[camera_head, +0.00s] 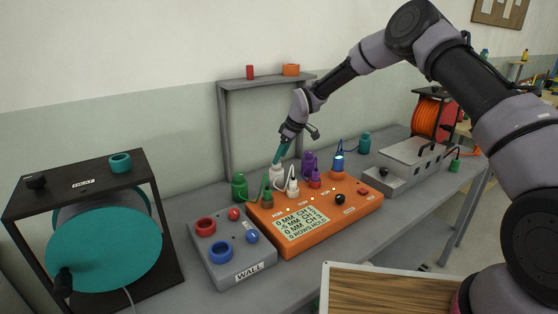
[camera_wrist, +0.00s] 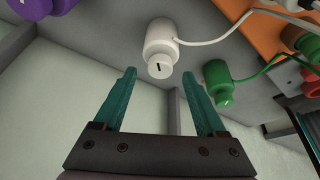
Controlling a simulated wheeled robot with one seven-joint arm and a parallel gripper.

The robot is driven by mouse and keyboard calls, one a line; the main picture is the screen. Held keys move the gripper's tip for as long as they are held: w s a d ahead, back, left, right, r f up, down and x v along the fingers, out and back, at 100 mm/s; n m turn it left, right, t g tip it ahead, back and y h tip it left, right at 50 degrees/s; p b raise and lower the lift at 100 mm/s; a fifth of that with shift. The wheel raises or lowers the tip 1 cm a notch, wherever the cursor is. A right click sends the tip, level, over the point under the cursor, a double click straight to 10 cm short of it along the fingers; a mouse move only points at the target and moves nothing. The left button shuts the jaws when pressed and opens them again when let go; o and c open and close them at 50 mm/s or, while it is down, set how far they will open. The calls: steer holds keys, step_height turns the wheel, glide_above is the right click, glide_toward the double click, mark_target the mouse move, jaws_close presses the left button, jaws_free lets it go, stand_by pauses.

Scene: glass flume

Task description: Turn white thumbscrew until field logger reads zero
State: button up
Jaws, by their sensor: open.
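The field logger (camera_head: 330,212) is an orange box on the bench with a lit screen (camera_head: 300,223). Small text on it seems to read 0 MM, -5 MM and 0 MM on three channel lines, then 0 ROWS HOLD. A white sensor body (camera_head: 277,172) stands behind the logger. In the wrist view its white thumbscrew (camera_wrist: 160,65), a knob with a dark mark, faces the camera. My gripper (camera_head: 281,153) points down just above it. The teal fingers (camera_wrist: 159,76) are open with nothing between them; the thumbscrew lies near their tips, apart from both.
A green sensor (camera_head: 239,187) and a purple one (camera_head: 308,163) flank the white one, with cables to the logger. A grey WALL box (camera_head: 230,250) sits front left. A grey shelf frame (camera_head: 224,130) rises behind.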

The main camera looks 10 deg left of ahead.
steer(key=v, duration=0.8)
steer(key=s+d+r+m+t+h, duration=0.15)
steer(key=s+d+r+m, duration=0.3)
steer(key=d+r, duration=0.7)
steer(key=s+d+r+m+t+h, duration=0.15)
steer(key=s+d+r+m, duration=0.35)
steer(key=d+r, duration=0.65)
steer(key=s+d+r+m+t, duration=0.1)
steer(key=s+d+r+m, duration=0.1)
steer(key=s+d, duration=0.3)
steer(key=s+d+r+m+t, duration=0.1)
steer(key=s+d+m, duration=0.3)
steer(key=s, duration=0.8)
steer(key=s+d+r+m+t, duration=0.1)
steer(key=s+d+r+m, duration=0.2)
steer(key=s+d, duration=0.3)
steer(key=shift+s+d+m+y, duration=0.3)
steer(key=shift+s+d+m, duration=0.05)
steer(key=shift+s, duration=0.9)
